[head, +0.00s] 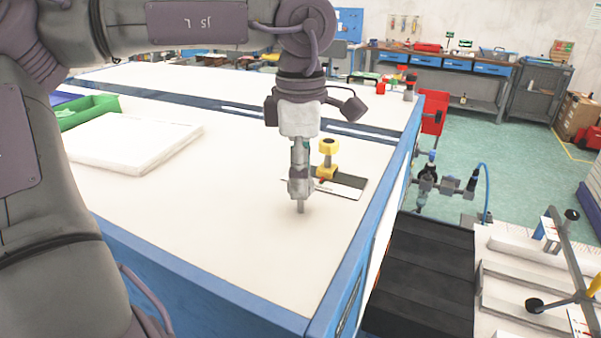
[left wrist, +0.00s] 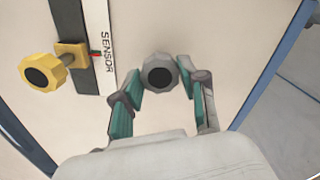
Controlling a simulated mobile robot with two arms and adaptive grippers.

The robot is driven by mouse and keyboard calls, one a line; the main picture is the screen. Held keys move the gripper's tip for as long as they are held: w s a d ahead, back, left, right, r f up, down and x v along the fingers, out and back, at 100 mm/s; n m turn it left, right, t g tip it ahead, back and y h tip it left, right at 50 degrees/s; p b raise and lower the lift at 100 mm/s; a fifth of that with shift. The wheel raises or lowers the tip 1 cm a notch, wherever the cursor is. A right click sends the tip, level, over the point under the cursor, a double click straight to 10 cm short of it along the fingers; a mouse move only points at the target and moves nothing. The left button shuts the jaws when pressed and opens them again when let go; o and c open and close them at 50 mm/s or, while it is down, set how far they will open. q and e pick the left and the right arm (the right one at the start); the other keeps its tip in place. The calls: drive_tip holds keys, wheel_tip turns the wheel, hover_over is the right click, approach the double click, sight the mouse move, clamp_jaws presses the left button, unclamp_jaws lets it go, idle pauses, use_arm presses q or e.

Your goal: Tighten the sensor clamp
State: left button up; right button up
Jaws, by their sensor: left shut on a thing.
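The sensor clamp is a yellow block with a large yellow knob (head: 328,146) that has a dark centre. It sits on a dark strip beside a white label reading SENSOR (left wrist: 106,50) on the white tabletop. The yellow knob (left wrist: 43,73) also shows at the left of the left wrist view. My left gripper (head: 300,187) points down in front of the clamp, apart from it. It is shut on a grey knob-headed piece (left wrist: 159,72), whose lower end (head: 301,208) sticks out below the fingertips near the tabletop. I cannot tell whether it touches. My right gripper is not in view.
A white slab (head: 135,142) and a green bin (head: 88,112) stand on the table at left. The blue table edge (head: 365,245) runs along the right, with a black ribbed surface (head: 425,270) and a fixture beyond. The tabletop in front of the gripper is clear.

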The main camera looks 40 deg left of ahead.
use_arm(q)
drive_tip(key=shift+w+r+m, duration=0.1)
drive_tip(key=shift+m, duration=0.5)
drive_tip(key=o, duration=1.1)
drive_tip(key=shift+o, duration=0.2)
wheel_tip(320, 180, up, 12)
idle(0.3)
